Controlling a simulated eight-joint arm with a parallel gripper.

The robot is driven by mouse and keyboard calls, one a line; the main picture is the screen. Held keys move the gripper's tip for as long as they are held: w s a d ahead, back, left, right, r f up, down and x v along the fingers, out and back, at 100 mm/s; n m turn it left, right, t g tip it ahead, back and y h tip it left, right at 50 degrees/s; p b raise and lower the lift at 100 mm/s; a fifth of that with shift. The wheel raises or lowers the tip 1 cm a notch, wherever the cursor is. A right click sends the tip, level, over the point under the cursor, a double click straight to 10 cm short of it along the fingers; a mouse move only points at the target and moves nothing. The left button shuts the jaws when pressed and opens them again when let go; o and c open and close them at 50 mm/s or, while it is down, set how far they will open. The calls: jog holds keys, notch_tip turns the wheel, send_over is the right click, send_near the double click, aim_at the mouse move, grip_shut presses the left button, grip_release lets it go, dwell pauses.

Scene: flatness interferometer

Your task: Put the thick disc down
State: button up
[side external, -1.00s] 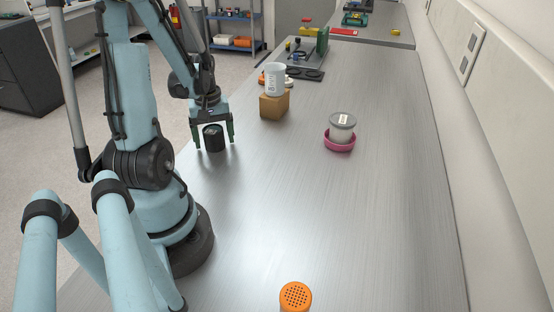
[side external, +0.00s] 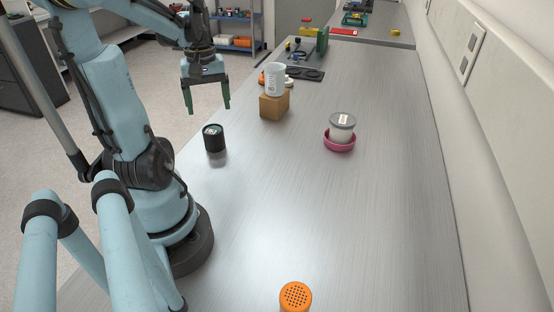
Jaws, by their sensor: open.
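The thick disc appears to be the short black cylinder (side external: 214,139) standing upright on the metal bench near its left edge. Its top face is dark with a small pale mark. My gripper (side external: 208,109) is open and empty, with its two green fingers pointing down. It is raised above the black cylinder and clear of it.
A white cup (side external: 275,79) stands on a cardboard-brown block (side external: 274,106) right of my gripper. A grey-lidded jar (side external: 341,127) sits in a pink dish (side external: 340,146). An orange perforated-top container (side external: 296,296) stands at the front. The bench centre (side external: 270,200) is clear.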

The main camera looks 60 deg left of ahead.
jog(key=w+d+r+m+t, duration=0.1)
jog(key=w+d+m, duration=0.3)
jog(key=d, duration=0.4)
jog(key=w+d+r+m+t, duration=0.1)
jog(key=w+d+m+t, duration=0.2)
jog(key=d+m, duration=0.3)
jog(key=w+d+m+t, duration=0.3)
jog(key=w+d+m, duration=0.2)
jog(key=d, duration=0.6)
jog(key=shift+d+r+m, duration=0.4)
